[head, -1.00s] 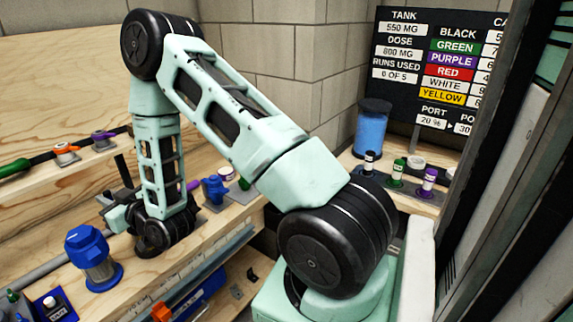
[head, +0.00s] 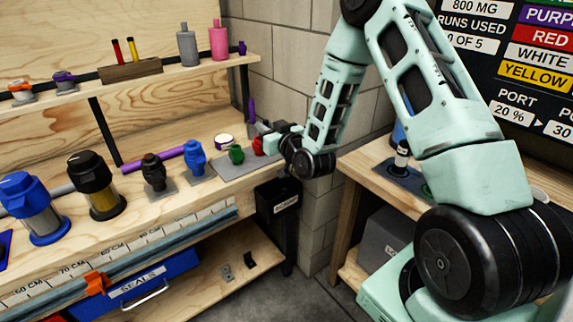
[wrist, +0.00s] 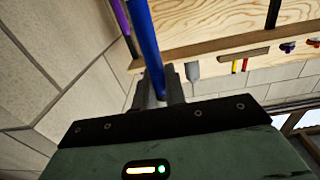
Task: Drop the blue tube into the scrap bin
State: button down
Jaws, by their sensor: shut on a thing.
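My gripper (head: 272,136) is at the right end of the workbench in the head view, close to a red fitting. The wrist view shows my gripper (wrist: 158,88) with its fingers closed around a long blue tube (wrist: 145,42). The tube runs from between the fingers to the top edge of that view. I cannot clearly make out the tube in the head view. A black bin (head: 279,208) with a small white label stands at the bench's right end, below my gripper. Its inside is hidden.
The red fitting (head: 259,146), a green fitting (head: 236,154) and blue valve (head: 196,160) stand on the bench (head: 130,208). A purple tube (head: 165,156) lies behind them. A brick wall (head: 282,65) is close behind my gripper. A side table (head: 352,166) stands right.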

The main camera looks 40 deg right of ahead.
jog(key=shift+w+d+f+b, duration=0.1)
jog(key=shift+d+f+b, duration=0.8)
jog(key=shift+f+b, duration=1.45)
jog(key=shift+w+d+f+b, duration=0.15)
jog(key=shift+d+f+b, duration=0.8)
jog(key=shift+f+b, duration=1.45)
jog(key=shift+w+d+f+b, duration=0.1)
jog(key=shift+d+f+b, duration=0.8)
jog(key=shift+f+b, duration=1.45)
jog(key=shift+f+p, duration=0.2)
jog(key=shift+p, duration=0.1)
jog(key=c, duration=1.4)
grip_release()
jog(key=shift+o, duration=0.2)
